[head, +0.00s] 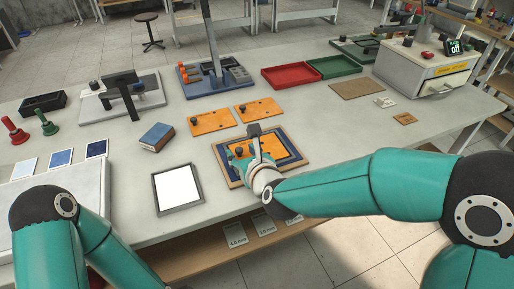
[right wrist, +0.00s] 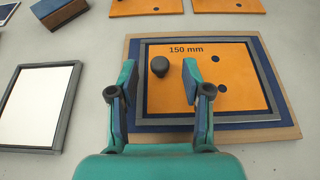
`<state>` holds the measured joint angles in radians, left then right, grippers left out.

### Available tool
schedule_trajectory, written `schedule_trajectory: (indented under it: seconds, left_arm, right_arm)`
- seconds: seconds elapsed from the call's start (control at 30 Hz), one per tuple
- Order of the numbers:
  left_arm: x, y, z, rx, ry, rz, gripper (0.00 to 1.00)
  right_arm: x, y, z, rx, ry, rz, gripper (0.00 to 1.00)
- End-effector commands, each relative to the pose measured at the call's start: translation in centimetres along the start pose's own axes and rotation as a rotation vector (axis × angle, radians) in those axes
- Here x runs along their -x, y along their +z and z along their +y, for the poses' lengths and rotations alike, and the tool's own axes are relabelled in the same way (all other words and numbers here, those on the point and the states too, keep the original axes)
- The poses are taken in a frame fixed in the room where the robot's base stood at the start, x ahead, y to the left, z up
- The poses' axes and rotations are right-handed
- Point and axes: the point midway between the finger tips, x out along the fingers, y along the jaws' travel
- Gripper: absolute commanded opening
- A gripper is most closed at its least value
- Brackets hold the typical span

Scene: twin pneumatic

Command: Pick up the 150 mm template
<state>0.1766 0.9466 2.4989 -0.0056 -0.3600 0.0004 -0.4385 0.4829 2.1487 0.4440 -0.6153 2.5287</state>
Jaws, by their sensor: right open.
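The orange 150 mm template (right wrist: 225,80) lies flat inside a grey frame on a blue and brown board. Its label and black knob (right wrist: 159,67) show in the right wrist view. In the head view the template (head: 292,149) is partly hidden by my right gripper (head: 247,155). In the right wrist view my right gripper (right wrist: 160,76) is open, with one finger on each side of the knob. I cannot tell how high the fingertips are above the plate. Nothing is held. My left gripper is out of view.
Two more orange templates (head: 211,121) (head: 258,109) lie behind the board. A white panel in a dark frame (head: 178,190) and a blue book (head: 157,136) are to the left. Red (head: 291,76) and green trays are farther back. Bare table lies right of the board.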

Motion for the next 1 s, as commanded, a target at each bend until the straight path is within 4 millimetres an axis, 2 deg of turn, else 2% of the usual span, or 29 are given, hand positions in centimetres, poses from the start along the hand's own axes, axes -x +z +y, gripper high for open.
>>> schedule_trajectory:
  seconds: [0.13, 0.4, 0.47, 0.7, 1.0]
  left_arm:
    - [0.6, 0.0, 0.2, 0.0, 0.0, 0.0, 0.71]
    - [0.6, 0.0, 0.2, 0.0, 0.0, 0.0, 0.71]
    - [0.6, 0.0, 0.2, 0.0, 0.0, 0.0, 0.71]
    - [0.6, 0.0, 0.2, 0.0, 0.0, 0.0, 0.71]
    - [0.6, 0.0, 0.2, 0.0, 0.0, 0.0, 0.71]
  right_arm:
    - [-1.7, 0.1, 0.0, 0.0, 0.0, 0.001, 0.49]
    - [-2.1, 0.0, 0.0, 0.0, 0.0, -0.001, 0.49]
    - [-2.1, 0.0, 0.0, 0.001, 0.0, -0.001, 0.42]
    - [-2.1, 0.0, 0.0, 0.001, 0.0, -0.001, 0.02]
    - [-2.1, 0.1, 0.0, 0.001, 0.0, -0.002, 0.0]
